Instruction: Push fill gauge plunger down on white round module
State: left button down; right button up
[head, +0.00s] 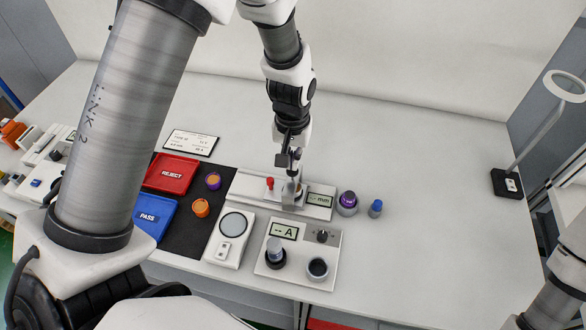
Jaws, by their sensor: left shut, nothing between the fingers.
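The fill gauge (247,188) is a long light fixture with a display reading "-- mm" (320,200) and a red knob (270,183). My left gripper (292,178) is shut and empty, pointing down at the middle of the gauge just left of the display. The gauge's plunger and any white round module beneath it are largely hidden at the fingertips. I cannot tell whether the fingers touch the plunger. My right arm shows only at the lower right edge; its gripper is out of view.
A red REJECT tray (171,173) and a blue PASS tray (152,216) lie left. A meter box (297,268) stands in front. A purple-topped part (347,201) and blue-topped part (376,208) stand right.

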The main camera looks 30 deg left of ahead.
pick_arm(q)
jog(key=shift+f+b, duration=0.6)
jog(key=shift+f, duration=0.8)
jog(key=shift+r, duration=0.1)
dwell(0.4)
notch_tip(320, 180, up, 8)
jog(key=p, duration=0.7)
jog(key=shift+p, duration=0.35)
jog(key=shift+s, duration=0.1)
